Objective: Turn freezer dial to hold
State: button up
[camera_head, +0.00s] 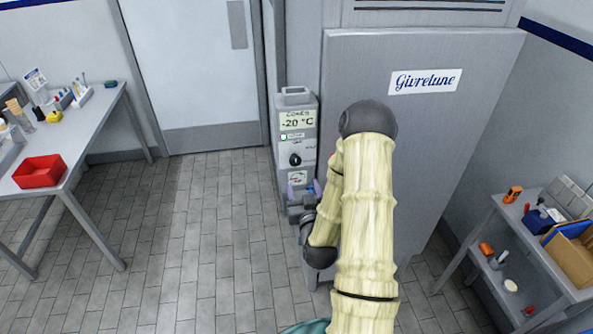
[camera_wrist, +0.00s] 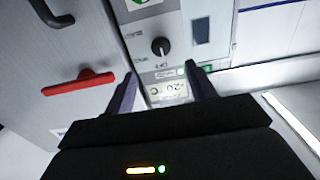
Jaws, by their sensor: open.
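The freezer dial (camera_head: 295,160) is a black round knob on the grey control panel (camera_head: 283,130), below a display (camera_head: 297,121) reading -20 °C. The dial also shows in the wrist view (camera_wrist: 160,46), where the panel appears upside down. My gripper (camera_head: 303,189) is in front of the panel, below the dial in the head view. In the wrist view its two dark purple fingers (camera_wrist: 161,73) are spread apart with nothing between them. The dial lies beyond the fingertips, roughly centred between them, apparently untouched. The small lettering around the dial is too blurred to read.
The large grey freezer (camera_head: 430,130) stands right of the panel. A red handle (camera_wrist: 80,87) shows left of my fingers in the wrist view. A table with a red bin (camera_head: 40,172) is at left, a shelf cart (camera_head: 545,245) at right. The tiled floor at left-centre is clear.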

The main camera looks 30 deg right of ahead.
aim_at(296, 163)
jog(key=shift+w+d+f+b, duration=0.2)
jog(key=shift+w+b, duration=0.4)
jog(key=shift+b, duration=1.4)
jog(key=b, duration=0.2)
jog(key=shift+w+r+b, duration=0.1)
jog(key=shift+w+b, duration=0.2)
jog(key=shift+b, duration=0.05)
jog(key=p+x, duration=0.1)
jog(key=x, duration=0.2)
jog(key=p+x, duration=0.2)
jog(key=x, duration=0.2)
jog(key=shift+w+r, duration=0.2)
jog(key=shift+w+d+f+p, duration=0.1)
jog(key=shift+w+d+p, duration=0.15)
jog(key=shift+w, duration=0.4)
jog(key=c, duration=1)
